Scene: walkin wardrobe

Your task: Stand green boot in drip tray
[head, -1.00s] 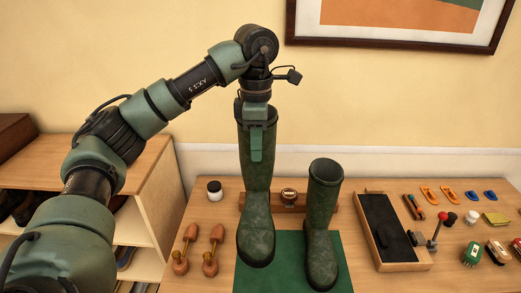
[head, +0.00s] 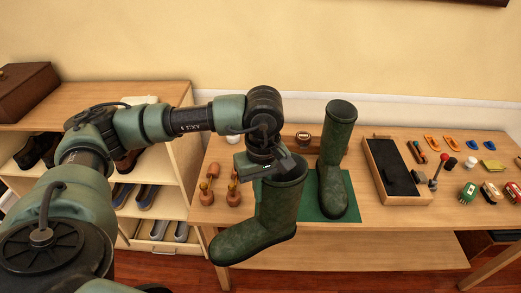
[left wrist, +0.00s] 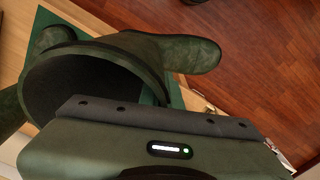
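My left gripper (head: 272,166) is shut on the upper rim of a green boot (head: 265,222). The held boot is off the table, tilted slightly, in front of the table's front edge, its toe pointing left. In the left wrist view its dark opening (left wrist: 88,88) is close to the gripper and its foot (left wrist: 190,52) extends right. A second green boot (head: 334,165) stands upright on a green mat (head: 312,208). A wooden tray with a black inside (head: 392,168) lies right of it; I cannot tell whether this is the drip tray. My right gripper is not in view.
Wooden shoe trees (head: 208,190) stand left of the mat. Brushes, tins and small tools (head: 470,190) crowd the table's right side. A shelf unit (head: 150,165) with shoes is at the left. A lower shelf (head: 370,252) under the table looks bare.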

